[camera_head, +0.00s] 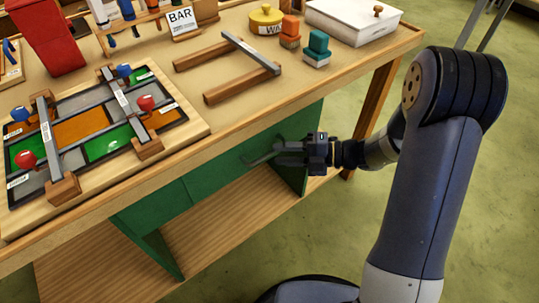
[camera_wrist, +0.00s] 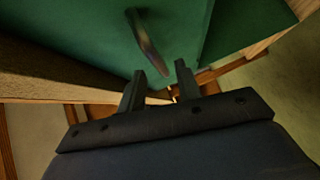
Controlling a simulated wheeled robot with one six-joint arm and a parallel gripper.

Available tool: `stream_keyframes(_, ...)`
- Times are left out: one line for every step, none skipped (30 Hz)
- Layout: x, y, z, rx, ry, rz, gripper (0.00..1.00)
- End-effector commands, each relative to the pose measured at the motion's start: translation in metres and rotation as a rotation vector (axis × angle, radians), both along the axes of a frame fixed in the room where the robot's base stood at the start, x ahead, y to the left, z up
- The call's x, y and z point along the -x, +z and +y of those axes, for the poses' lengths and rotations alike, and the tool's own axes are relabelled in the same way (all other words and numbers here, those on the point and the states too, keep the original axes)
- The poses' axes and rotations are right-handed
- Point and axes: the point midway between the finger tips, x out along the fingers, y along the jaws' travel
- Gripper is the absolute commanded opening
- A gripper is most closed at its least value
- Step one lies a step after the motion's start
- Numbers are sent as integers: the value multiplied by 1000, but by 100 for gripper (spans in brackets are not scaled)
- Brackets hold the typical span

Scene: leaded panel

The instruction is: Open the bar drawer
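Green drawer fronts (camera_head: 225,170) sit under the tabletop, with a seam between the left and right ones. A metal bar handle (camera_head: 259,159) stands out from the right front; no label on that front can be read. The handle also shows in the wrist view (camera_wrist: 146,40), slanting down toward my fingertips. My gripper (camera_head: 277,150) is at the handle's right end, in front of the green front. In the wrist view its two fingers (camera_wrist: 160,70) are apart with nothing clearly held. The handle's lower end appears near the gap; I cannot tell whether it touches a finger.
The wooden tabletop (camera_head: 233,126) overhangs the drawers. On it are a leaded panel (camera_head: 81,133), a BAR sign (camera_head: 181,19), a wooden frame with a metal bar (camera_head: 248,52) and a white box (camera_head: 352,24). A lower shelf (camera_head: 232,221) lies below.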

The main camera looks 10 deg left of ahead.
Motion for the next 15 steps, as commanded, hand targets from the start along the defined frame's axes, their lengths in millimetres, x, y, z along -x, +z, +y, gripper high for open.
stream_keyframes(2, -3, 10, 0, 4, 0, 33)
stream_keyframes(2, -4, 14, 1, 3, -1, 33)
stream_keyframes(3, -4, 20, 0, 4, 0, 33)
stream_keyframes(3, -5, 24, 0, 3, -1, 33)
stream_keyframes(3, -5, 27, 1, 3, -1, 33)
stream_keyframes(3, -6, 31, 2, 2, -1, 33)
stream_keyframes(3, -6, 34, 1, 1, -1, 33)
stream_keyframes(3, -6, 36, 1, 0, -1, 33)
stream_keyframes(4, -6, 38, 1, 1, -1, 33)
stream_keyframes(4, -6, 40, 1, 1, -1, 33)
stream_keyframes(4, -6, 41, 1, 1, -1, 33)
stream_keyframes(4, -6, 42, 1, 0, -1, 33)
stream_keyframes(4, -6, 42, 1, 0, -1, 33)
stream_keyframes(4, -6, 42, 1, 0, -1, 33)
stream_keyframes(4, -6, 42, 1, -1, -1, 33)
